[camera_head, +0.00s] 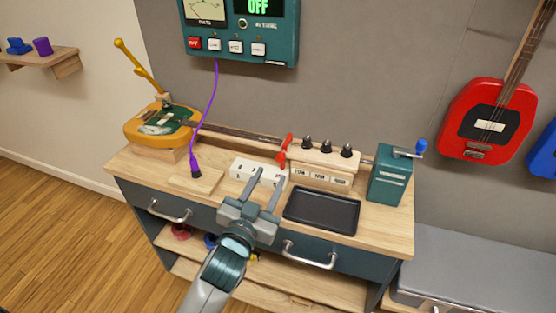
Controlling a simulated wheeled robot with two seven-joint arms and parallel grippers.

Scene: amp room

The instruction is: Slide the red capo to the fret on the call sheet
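The red capo (284,149) stands on the long dark neck (238,132) of a yellow guitar (160,125) that lies along the back of the wooden bench. My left gripper (272,174) is open, with its two fingers pointing toward the back of the bench. It is in front of the capo and apart from it in the picture, over the white block's front side. I cannot make out a call sheet with a fret number. My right gripper is not in view.
A white block (244,167) sits behind the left gripper. A black tray (321,211), a wooden box with black knobs (325,168) and a teal crank box (391,176) stand to the right. A purple cable plug (195,169) stands on a wooden block at left.

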